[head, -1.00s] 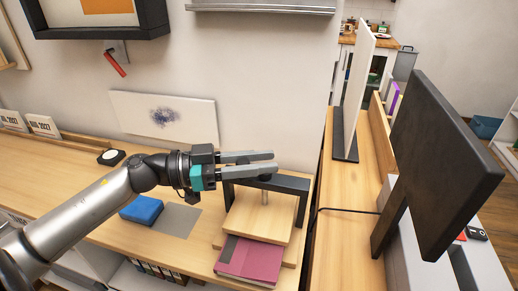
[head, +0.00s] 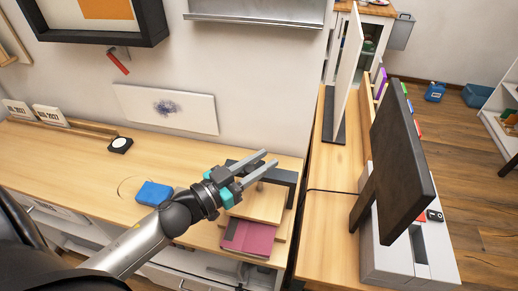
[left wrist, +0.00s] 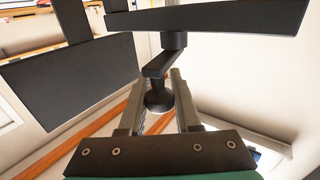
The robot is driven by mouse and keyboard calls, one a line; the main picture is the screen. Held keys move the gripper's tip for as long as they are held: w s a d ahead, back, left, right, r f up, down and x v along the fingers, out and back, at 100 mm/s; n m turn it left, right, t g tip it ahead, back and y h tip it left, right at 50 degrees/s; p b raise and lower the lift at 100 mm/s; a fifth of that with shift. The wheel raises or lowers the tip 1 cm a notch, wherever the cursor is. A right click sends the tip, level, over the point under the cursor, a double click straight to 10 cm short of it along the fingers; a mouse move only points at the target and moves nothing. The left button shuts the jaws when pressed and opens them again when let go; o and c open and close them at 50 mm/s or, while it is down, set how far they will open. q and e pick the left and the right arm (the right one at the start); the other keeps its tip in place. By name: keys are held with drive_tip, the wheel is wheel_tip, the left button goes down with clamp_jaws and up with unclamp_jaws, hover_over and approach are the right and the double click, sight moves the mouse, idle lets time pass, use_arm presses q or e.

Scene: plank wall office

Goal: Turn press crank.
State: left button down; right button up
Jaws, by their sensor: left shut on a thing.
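The press has a black frame (head: 286,176) and a wooden plate (head: 262,204), and stands at the right end of the desk. Its crank is mostly hidden behind my left gripper (head: 266,160) in the head view. In the left wrist view, the black crank arm (left wrist: 163,62) hangs below the black crossbar (left wrist: 215,18) and ends in a round knob (left wrist: 158,101). My left gripper also shows there (left wrist: 159,88), its fingers on either side of the knob, shut on it. My right gripper is not in view.
A maroon book (head: 250,238) lies at the press's front. A blue block (head: 153,193) and a black round-topped device (head: 120,145) are to the left. A monitor (head: 400,160) stands on the adjoining desk (head: 325,230) at right. The left desk is mostly clear.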

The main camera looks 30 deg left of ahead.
use_arm(q)
drive_tip(key=shift+w+d+n+t+y+p, duration=0.2)
drive_tip(key=shift+n+t+y+p, duration=0.2)
drive_tip(key=shift+n+y, duration=0.85)
drive_tip(key=shift+w+d+n+t+y+p, duration=0.15)
drive_tip(key=shift+n+t+y+p, duration=0.4)
drive_tip(key=shift+y, duration=1.1)
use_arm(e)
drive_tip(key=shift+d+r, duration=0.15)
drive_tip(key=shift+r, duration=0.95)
use_arm(q)
drive_tip(key=shift+s+n+g+y, duration=0.1)
drive_tip(key=shift+n+g+y, duration=0.15)
drive_tip(key=shift+n+y, duration=0.15)
drive_tip(key=c, duration=0.6)
unclamp_jaws()
drive_tip(key=s+b, duration=0.1)
drive_tip(key=s, duration=1.4)
drive_tip(key=shift+a, duration=0.2)
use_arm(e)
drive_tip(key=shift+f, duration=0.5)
use_arm(q)
drive_tip(key=shift+s, duration=0.1)
